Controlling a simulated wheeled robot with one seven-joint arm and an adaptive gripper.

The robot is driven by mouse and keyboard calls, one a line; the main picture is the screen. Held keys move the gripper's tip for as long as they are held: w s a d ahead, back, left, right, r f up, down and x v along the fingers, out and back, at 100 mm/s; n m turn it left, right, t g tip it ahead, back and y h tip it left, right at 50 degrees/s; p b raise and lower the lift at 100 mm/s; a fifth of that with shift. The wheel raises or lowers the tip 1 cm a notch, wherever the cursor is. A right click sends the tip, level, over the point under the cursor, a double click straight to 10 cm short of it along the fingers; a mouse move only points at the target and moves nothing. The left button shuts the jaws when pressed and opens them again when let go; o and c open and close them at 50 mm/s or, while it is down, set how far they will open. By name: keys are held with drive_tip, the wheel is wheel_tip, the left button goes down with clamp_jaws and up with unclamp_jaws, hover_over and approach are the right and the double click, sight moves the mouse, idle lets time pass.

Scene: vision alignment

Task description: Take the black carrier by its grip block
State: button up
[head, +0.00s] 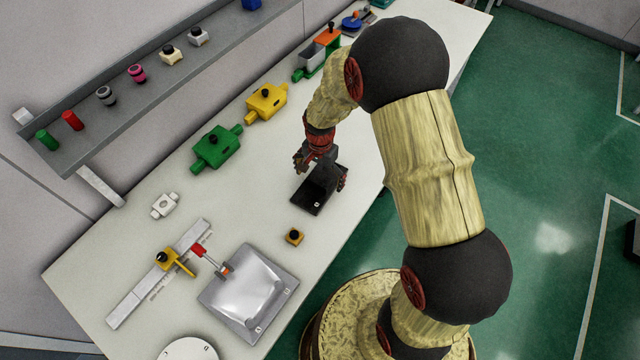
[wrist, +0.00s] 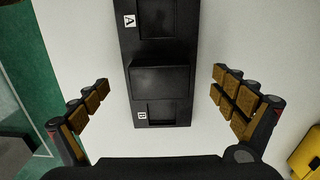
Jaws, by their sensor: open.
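The black carrier (head: 309,197) lies on the white table, below my gripper (head: 321,172) in the head view. In the wrist view the carrier (wrist: 161,28) runs from the top edge to the middle of the picture, with labels A and B on its left side. Its raised grip block (wrist: 161,82) sits between two recessed pockets. My gripper (wrist: 162,101) is open, with one padded finger on each side of the carrier and clear gaps to it. Nothing is between the pads in contact. In the head view my gripper hides part of the carrier.
A green block (head: 216,149) and a yellow block (head: 266,102) stand left of and beyond the carrier. A grey shelf (head: 160,80) runs along the wall.

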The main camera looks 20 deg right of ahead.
drive_tip(key=shift+f, duration=0.5)
drive_tip(key=shift+c, duration=0.9)
drive_tip(key=c, duration=1)
drive_tip(key=shift+s+f, duration=0.1)
drive_tip(key=shift+s, duration=0.15)
drive_tip(key=c, duration=1.1)
